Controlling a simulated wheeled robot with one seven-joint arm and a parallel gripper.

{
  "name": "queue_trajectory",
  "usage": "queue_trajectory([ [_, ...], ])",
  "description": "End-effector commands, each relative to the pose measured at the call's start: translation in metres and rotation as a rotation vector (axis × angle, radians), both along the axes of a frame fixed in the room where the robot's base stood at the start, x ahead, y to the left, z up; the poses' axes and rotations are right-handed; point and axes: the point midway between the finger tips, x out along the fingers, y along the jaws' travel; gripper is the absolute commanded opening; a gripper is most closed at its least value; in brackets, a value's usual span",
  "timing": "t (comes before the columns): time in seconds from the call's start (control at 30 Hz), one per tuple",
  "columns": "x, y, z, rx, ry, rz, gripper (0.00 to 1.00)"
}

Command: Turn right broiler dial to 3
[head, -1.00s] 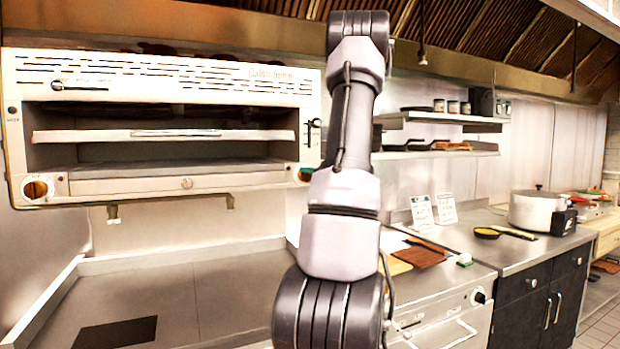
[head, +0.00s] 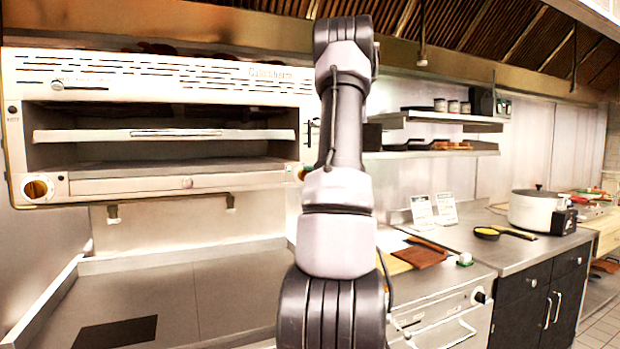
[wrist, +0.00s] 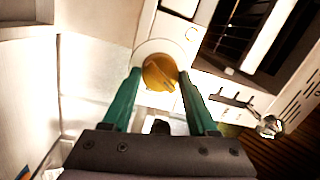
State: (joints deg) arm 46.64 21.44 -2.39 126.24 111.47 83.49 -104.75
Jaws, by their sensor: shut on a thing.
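The broiler (head: 160,187) is a wide white oven mounted at the left of the head view. Its right dial (wrist: 158,69) is an orange-yellow knob on a round white plate in the wrist view. My gripper (wrist: 160,75) has its two green fingers on either side of this dial, shut on it. The knob's raised ridge lies at a slant, and I cannot read any numbers around it. In the head view my arm mostly hides the right dial. The left dial (head: 38,188) is clear of my arm.
A steel counter (head: 180,290) below the broiler is mostly clear. A shelf (head: 440,153) hangs behind my arm.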

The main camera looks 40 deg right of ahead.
Motion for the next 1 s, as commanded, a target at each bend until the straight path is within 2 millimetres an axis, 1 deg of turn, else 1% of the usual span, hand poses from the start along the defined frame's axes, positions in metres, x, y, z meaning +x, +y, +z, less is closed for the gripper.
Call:
queue_trajectory([
  [1.0, 0.0002, 0.0029, -0.0032, 0.940, -0.225, -0.002, 0.04],
])
